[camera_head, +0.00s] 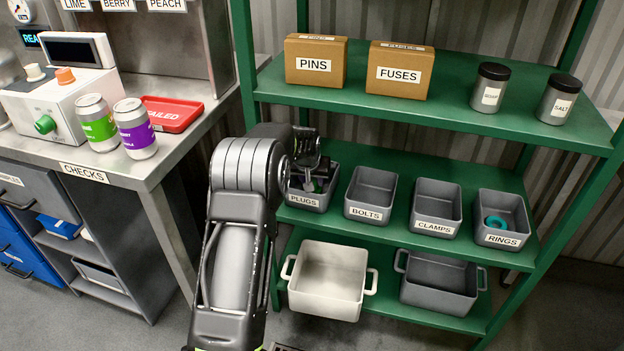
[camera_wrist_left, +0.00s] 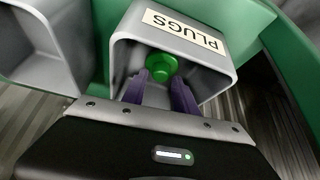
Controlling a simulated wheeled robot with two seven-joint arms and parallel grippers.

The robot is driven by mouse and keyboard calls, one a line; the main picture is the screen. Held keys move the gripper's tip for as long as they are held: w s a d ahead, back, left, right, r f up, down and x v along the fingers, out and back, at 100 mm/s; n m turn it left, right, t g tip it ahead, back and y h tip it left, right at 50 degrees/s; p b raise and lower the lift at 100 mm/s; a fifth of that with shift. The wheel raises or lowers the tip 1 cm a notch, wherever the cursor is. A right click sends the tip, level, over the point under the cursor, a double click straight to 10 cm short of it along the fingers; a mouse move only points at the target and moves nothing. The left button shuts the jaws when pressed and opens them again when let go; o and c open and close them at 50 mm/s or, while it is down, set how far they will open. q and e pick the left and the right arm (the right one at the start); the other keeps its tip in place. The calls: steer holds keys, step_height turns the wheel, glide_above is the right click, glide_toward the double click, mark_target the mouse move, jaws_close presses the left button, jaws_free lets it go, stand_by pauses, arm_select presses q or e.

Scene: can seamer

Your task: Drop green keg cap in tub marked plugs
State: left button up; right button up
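The green keg cap (camera_wrist_left: 161,66) shows in the left wrist view between the purple fingertips of my left gripper (camera_wrist_left: 160,84), at the mouth of the grey tub marked plugs (camera_wrist_left: 217,78). The fingers appear shut on the cap, one on each side. In the head view the plugs tub (camera_head: 309,201) stands at the left end of the green rack's middle shelf. My left gripper (camera_head: 316,178) reaches down into it there, and my arm and wrist cover part of the tub. The cap's height above the tub floor is unclear. My right gripper is not in view.
Tubs marked bolts (camera_head: 370,212), clamps (camera_head: 434,227) and rings (camera_head: 502,239) stand to the right on the same shelf. The upper shelf (camera_head: 440,112) is above them. Two larger bins (camera_head: 326,308) sit below. A metal counter (camera_head: 190,118) with two cans is at left.

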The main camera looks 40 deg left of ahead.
arm_select(q)
steer(key=shift+o, duration=1)
steer(key=shift+r, duration=0.15)
steer(key=shift+r+p, duration=0.3)
steer(key=shift+p, duration=0.05)
steer(key=p+v, duration=0.1)
steer(key=v, duration=1.1)
steer(key=shift+r, duration=0.2)
